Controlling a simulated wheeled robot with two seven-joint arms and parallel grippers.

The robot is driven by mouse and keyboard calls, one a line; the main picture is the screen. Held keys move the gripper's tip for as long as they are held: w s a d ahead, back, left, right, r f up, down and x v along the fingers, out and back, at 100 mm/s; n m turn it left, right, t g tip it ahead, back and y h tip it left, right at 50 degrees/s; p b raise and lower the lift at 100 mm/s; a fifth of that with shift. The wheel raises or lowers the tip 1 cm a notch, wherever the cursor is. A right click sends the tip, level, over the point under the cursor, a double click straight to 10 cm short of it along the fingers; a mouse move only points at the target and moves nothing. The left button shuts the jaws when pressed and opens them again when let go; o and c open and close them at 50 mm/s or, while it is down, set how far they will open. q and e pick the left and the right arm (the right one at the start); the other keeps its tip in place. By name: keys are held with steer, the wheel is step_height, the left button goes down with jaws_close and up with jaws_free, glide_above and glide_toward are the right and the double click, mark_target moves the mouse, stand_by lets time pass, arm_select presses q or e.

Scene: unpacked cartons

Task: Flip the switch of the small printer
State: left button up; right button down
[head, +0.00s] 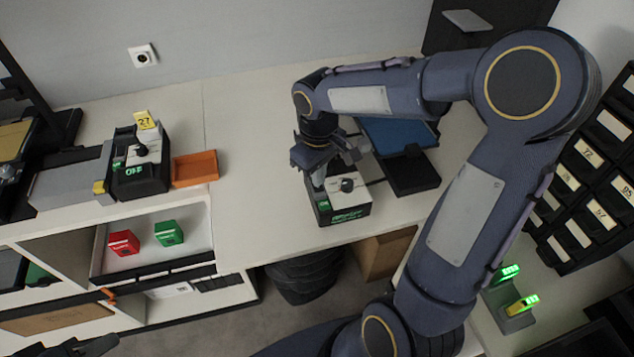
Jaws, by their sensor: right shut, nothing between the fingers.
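A small boxy device with a white top, a black knob and a black front with green lettering, which I take for the small printer (345,211), stands near the front edge of the counter. My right gripper (318,181) is shut and empty, pointing down at the printer's left top side. It hides part of that side, so I cannot make out the switch's position or whether the fingers touch it. A dark part at the bottom left corner seems to be my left gripper (85,346). It is cut off by the frame edge, and its jaws are unclear.
A similar device (145,178) with a yellow tag stands at left beside an orange tray (195,168). A blue-topped black device (405,160) sits close behind the printer. Red (123,243) and green (168,233) boxes lie in an open drawer. The counter left of the printer is clear.

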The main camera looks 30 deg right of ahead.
steer(key=shift+f+b, duration=0.7)
steer(key=shift+f, duration=0.2)
stand_by(0.4)
steer(key=shift+r, duration=0.2)
steer(key=shift+r+p, duration=2.9)
steer(key=shift+r, duration=0.5)
